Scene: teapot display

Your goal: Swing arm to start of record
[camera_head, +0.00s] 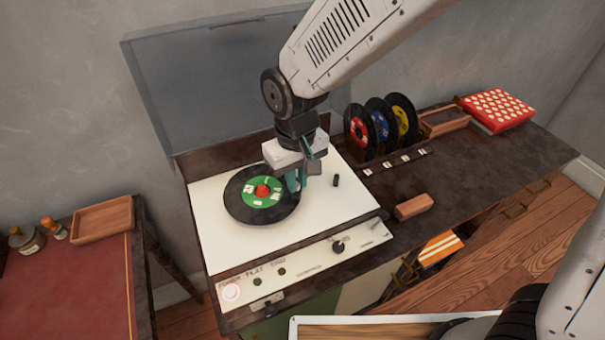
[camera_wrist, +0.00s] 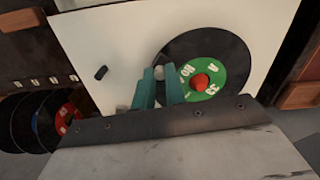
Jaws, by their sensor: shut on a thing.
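A black record (camera_head: 240,208) with a green label and red centre lies on the white deck of the record player (camera_head: 217,242). The record also shows in the wrist view (camera_wrist: 225,47). My gripper (camera_head: 294,184) is over the record's right side. In the wrist view its teal fingers (camera_wrist: 161,82) are shut on a small pale rounded piece (camera_wrist: 159,72), seemingly the end of the tonearm. This piece appears at the record's outer edge. My gripper hides most of the tonearm, and I cannot tell whether it touches the record.
A dark peg (camera_head: 336,180) stands on the deck to the right. The raised clear lid (camera_head: 205,85) is behind. Several upright records (camera_head: 359,133) stand in a rack at the right. A wooden block (camera_head: 413,207) lies beside the player. A red table (camera_head: 75,280) is at the left.

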